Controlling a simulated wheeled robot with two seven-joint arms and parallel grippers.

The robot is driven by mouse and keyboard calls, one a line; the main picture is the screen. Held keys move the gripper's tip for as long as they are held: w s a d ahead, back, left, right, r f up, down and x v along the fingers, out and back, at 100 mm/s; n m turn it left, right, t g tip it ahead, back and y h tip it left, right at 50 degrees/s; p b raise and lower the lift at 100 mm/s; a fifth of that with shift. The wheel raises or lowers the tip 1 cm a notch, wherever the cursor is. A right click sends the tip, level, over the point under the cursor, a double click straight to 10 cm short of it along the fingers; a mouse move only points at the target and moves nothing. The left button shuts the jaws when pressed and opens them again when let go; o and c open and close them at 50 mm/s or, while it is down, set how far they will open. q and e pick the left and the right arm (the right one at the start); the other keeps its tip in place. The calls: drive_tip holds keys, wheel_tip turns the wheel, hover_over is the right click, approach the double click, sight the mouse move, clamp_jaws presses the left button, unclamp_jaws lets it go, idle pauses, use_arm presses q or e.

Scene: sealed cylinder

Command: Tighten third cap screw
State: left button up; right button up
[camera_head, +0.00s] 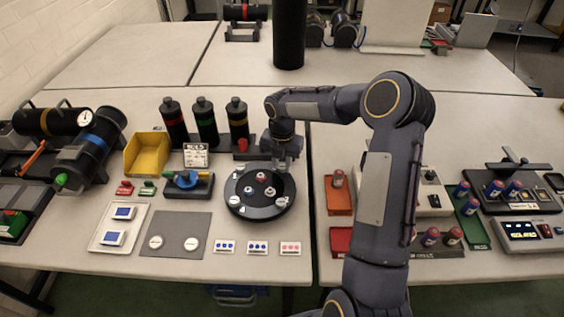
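A round black plate (260,209) lies on the middle of the table. Small silver cap screws (234,200) (281,202) sit around it, with several more small pieces, some with red, nearer its centre. I cannot tell which screw is the third or how tight any is. My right gripper (284,165) points down over the plate's back right edge. Its fingers are small and partly merge with the plate, so I cannot see whether they grip or touch a screw. My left gripper is not in view.
Three black bottles (204,125) stand behind the plate. A yellow bin (147,153), a blue-knobbed valve (187,181) and a grey mat (174,234) are to its left. Three button cards (257,247) lie in front. Orange trays (339,199) are to the right, near my arm.

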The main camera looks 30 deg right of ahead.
drive_tip(key=shift+c, duration=1.3)
